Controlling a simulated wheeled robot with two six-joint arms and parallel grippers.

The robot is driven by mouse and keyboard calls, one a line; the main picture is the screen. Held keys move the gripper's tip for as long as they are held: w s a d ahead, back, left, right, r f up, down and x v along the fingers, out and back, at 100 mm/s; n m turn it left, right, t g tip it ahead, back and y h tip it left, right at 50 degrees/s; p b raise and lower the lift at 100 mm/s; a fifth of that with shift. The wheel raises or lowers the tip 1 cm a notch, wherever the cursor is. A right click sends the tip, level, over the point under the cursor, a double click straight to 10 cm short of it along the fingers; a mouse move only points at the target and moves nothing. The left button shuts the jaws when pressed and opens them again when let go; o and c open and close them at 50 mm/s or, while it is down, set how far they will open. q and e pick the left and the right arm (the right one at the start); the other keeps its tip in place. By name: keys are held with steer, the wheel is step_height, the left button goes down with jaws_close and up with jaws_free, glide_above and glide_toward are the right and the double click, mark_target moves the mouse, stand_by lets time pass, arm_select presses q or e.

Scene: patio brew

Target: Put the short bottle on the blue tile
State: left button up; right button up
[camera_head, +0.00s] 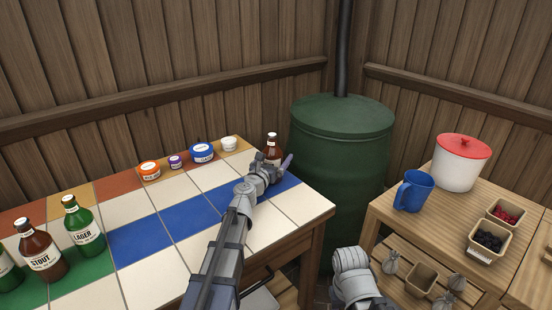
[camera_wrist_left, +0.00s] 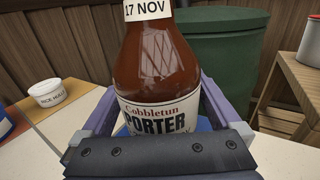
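The short bottle (camera_head: 273,147) is brown with a cream label reading Porter. It stands upright at the right end of the tiled table, and its base is hidden by my left gripper. In the left wrist view the bottle (camera_wrist_left: 156,70) is between the two fingers of my left gripper (camera_wrist_left: 160,112). Whether they press on it is unclear. Blue tile (camera_wrist_left: 204,124) shows low beside the bottle. In the head view a blue tile (camera_head: 284,184) lies by my left gripper (camera_head: 272,164). My right gripper (camera_head: 357,292) is low in front, its fingers not clearly visible.
Jars, including a blue one (camera_head: 202,153) and a white one (camera_head: 229,144), line the table's back edge. A green bottle (camera_head: 83,228) and a stout bottle (camera_head: 40,252) stand left. A green barrel (camera_head: 345,150) is behind. A blue mug (camera_head: 413,191) and a red-lidded pot (camera_head: 460,165) stand on the right table.

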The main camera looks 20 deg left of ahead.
arm_select(q)
steer(key=shift+r, duration=0.1)
steer(key=shift+s, duration=0.1)
steer(key=s, duration=0.4)
steer(key=s+a, duration=0.1)
steer(key=s, duration=0.6)
steer(key=shift+s+a, duration=0.3)
steer(key=shift+s, duration=0.05)
